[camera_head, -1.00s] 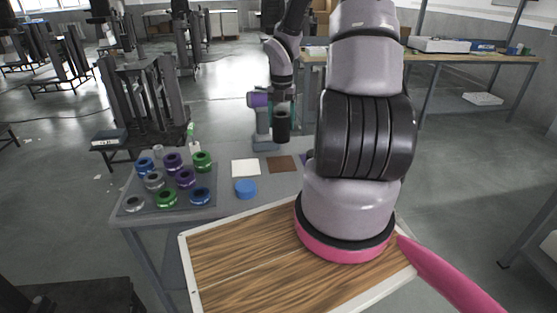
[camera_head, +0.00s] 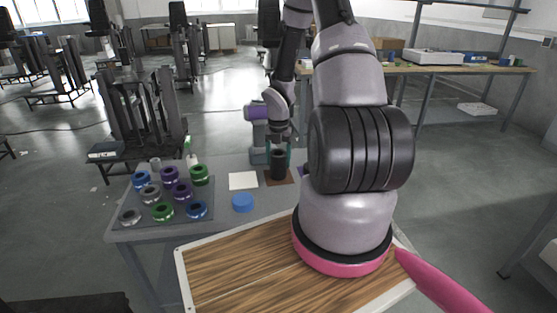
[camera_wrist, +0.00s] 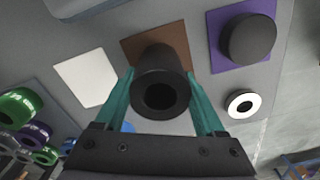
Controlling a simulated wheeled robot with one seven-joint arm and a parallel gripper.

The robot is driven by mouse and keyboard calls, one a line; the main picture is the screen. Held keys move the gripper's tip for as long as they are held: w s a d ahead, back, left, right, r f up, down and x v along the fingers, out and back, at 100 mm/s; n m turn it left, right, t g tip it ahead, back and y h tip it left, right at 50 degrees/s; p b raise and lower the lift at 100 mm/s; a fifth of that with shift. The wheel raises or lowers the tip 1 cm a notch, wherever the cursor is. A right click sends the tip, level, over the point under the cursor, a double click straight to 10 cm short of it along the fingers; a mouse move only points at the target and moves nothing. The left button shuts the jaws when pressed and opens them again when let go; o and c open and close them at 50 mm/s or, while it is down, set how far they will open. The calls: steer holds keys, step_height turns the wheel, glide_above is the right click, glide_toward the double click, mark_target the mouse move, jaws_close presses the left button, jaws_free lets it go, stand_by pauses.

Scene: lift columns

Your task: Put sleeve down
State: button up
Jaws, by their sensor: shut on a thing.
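A black sleeve (camera_wrist: 162,72) with a round bore is held between the two teal fingers of my gripper (camera_wrist: 160,98) in the wrist view. My gripper is shut on it. The sleeve is over the brown square mat (camera_wrist: 143,43), which it partly hides. In the head view the sleeve (camera_head: 278,165) stands upright at the brown mat (camera_head: 272,182), below my gripper (camera_head: 279,150). I cannot tell whether its base touches the mat.
A white mat (camera_wrist: 85,78) lies left of the brown one. A purple mat (camera_wrist: 268,22) bears a black round part (camera_wrist: 249,38), with a white ring (camera_wrist: 241,103) nearby. A blue disc (camera_head: 243,202) and a tray (camera_head: 178,214) of several coloured rings are on the table.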

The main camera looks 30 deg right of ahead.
steer(key=shift+f, duration=0.15)
steer(key=o, duration=1.5)
